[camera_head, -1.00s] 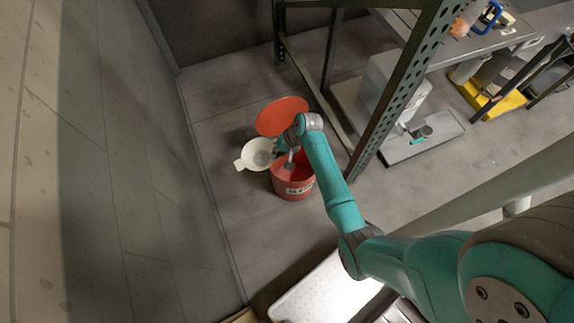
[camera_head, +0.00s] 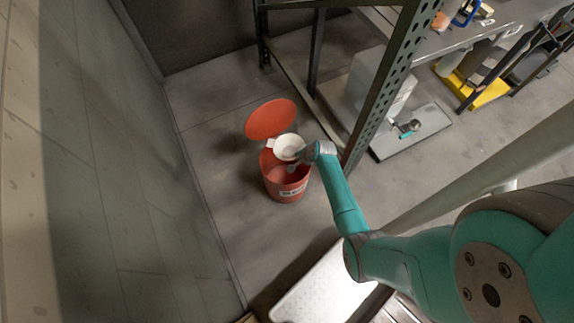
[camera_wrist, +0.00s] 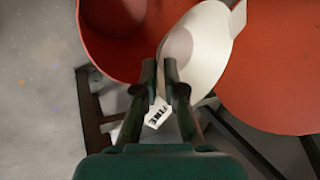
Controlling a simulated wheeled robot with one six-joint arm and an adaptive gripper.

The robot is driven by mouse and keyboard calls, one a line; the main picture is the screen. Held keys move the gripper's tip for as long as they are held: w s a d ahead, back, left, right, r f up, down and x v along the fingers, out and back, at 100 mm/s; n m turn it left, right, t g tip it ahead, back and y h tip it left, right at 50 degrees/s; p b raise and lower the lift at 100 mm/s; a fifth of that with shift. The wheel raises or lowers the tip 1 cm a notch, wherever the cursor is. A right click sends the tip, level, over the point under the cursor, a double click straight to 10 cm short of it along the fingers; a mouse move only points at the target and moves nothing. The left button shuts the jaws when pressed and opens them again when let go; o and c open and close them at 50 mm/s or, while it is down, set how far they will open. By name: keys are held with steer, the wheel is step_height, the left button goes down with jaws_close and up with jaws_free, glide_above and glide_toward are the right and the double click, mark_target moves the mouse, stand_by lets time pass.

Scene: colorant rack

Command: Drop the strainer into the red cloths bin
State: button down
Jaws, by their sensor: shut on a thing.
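The strainer (camera_head: 287,146), a white cone-like cup with a small tab, is in my gripper (camera_head: 302,155) above the open top of the red cloths bin (camera_head: 287,189). In the wrist view my gripper (camera_wrist: 166,75) has its two dark fingers closed on the edge of the strainer (camera_wrist: 207,55). The red bin (camera_wrist: 120,45) lies beneath and beside it there, its opening partly visible. The strainer hides part of the bin's mouth. The bin's round red lid (camera_head: 270,119) stands raised behind it and also shows in the wrist view (camera_wrist: 278,70).
A dark green perforated rack post (camera_head: 385,90) rises close to the right of the bin. A grey lower shelf (camera_head: 412,135) with a pale container (camera_head: 375,82) lies beyond it. A wall (camera_head: 110,170) runs along the left. Floor is free left of the bin.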

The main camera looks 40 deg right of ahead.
steer(key=shift+f, duration=1.3)
steer(key=c, duration=1.2)
jaws_free()
steer(key=v, duration=1.2)
steer(key=shift+a, duration=0.2)
